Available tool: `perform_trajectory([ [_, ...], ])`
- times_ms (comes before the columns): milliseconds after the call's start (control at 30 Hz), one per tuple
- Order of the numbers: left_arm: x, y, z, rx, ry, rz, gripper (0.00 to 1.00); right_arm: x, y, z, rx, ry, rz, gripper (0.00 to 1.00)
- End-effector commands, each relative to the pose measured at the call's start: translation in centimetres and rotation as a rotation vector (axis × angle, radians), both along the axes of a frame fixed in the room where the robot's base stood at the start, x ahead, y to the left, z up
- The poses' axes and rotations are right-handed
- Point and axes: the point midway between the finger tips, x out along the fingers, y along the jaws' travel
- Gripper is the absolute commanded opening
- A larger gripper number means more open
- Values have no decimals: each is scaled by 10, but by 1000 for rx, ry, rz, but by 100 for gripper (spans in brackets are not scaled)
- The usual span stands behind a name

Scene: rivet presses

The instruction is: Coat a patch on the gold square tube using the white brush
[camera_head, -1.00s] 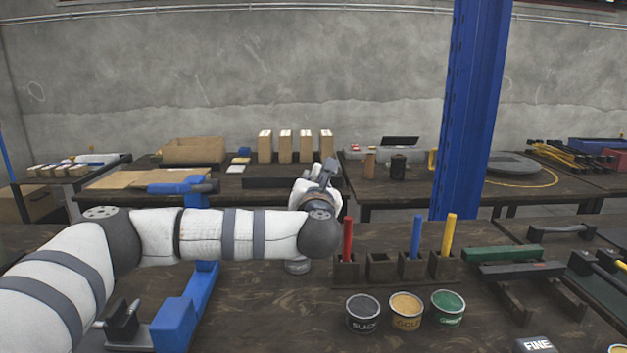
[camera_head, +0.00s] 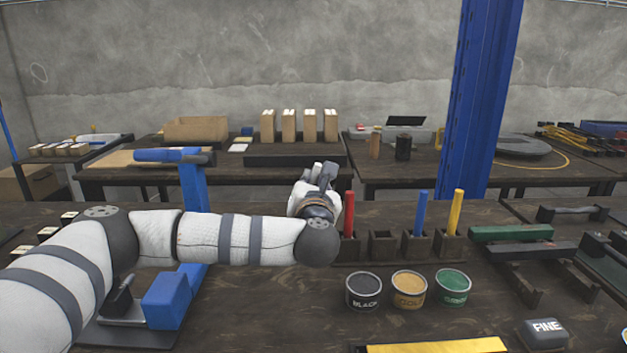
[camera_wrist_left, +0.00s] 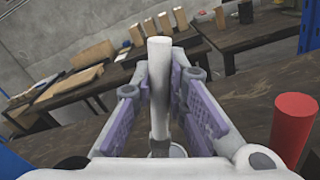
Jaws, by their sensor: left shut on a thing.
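The white brush (camera_wrist_left: 160,90) shows in the left wrist view as a pale upright handle between the purple-padded fingers. My left gripper (camera_wrist_left: 158,105) is shut on this handle. In the head view my left gripper (camera_head: 322,178) is behind the end of my arm, left of the red handle, and the brush is not clearly visible there. The gold square tube (camera_head: 435,347) lies at the bottom edge of the head view, partly cut off, well apart from the gripper. An open gold tin (camera_head: 409,289) stands on the bench behind it. My right gripper is not in view.
A black tin (camera_head: 364,291) and a green tin (camera_head: 453,288) flank the gold one. Red (camera_head: 349,213), blue (camera_head: 421,211) and yellow (camera_head: 457,211) handles stand in dark holders. A FINE block (camera_head: 545,333) is at right. A blue press (camera_head: 168,300) stands at left.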

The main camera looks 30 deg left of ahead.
Motion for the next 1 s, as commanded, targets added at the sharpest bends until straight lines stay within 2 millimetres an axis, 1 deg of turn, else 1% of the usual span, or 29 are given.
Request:
perform_trajectory([
  [1000, 0, 0, -10, 0, 1, 0, 0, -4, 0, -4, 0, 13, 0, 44],
])
